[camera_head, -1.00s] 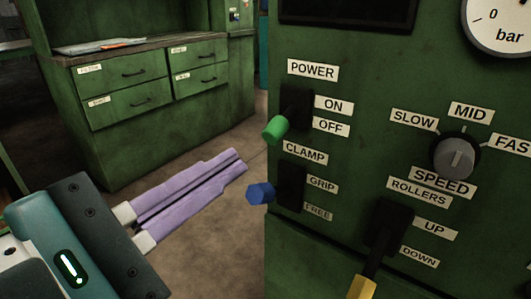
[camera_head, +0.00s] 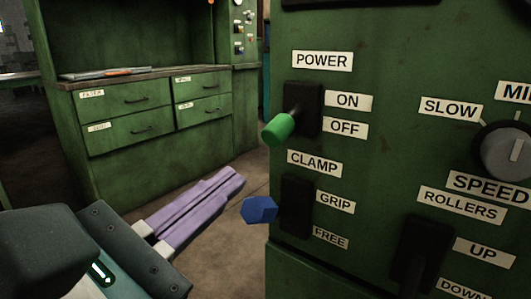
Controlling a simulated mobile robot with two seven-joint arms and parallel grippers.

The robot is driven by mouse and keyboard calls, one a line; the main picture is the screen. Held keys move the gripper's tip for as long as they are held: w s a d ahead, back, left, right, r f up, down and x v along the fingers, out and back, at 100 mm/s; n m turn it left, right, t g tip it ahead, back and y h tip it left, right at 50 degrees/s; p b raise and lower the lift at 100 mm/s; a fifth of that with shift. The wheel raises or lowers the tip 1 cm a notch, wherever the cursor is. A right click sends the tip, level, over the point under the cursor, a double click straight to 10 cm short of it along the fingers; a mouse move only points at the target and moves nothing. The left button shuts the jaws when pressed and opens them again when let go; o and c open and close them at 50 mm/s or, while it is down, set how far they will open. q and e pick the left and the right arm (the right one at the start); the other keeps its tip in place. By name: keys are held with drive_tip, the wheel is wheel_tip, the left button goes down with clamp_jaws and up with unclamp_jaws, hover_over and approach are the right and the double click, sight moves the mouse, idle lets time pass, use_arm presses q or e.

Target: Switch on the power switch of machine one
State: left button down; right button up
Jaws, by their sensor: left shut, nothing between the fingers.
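The power switch (camera_head: 279,129) is a lever with a green tip on a black base, under the POWER label (camera_head: 322,61) on the green machine panel. Its tip points out and down, level with the OFF label (camera_head: 346,128) and below the ON label (camera_head: 348,101). My left gripper (camera_head: 236,178), with long purple fingers, is shut and empty. In the picture it lies below and left of the green tip, apart from it. My right gripper is out of view.
Below the power switch is the clamp lever with a blue knob (camera_head: 260,209), close to my left fingertips in the picture. A grey speed dial (camera_head: 508,150) and a black rollers switch (camera_head: 420,250) are at right. A green drawer cabinet (camera_head: 160,165) stands behind.

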sight(287, 123)
use_arm(q)
drive_tip(key=b+x, duration=0.1)
drive_tip(key=x, duration=0.7)
drive_tip(key=shift+w+d, duration=0.15)
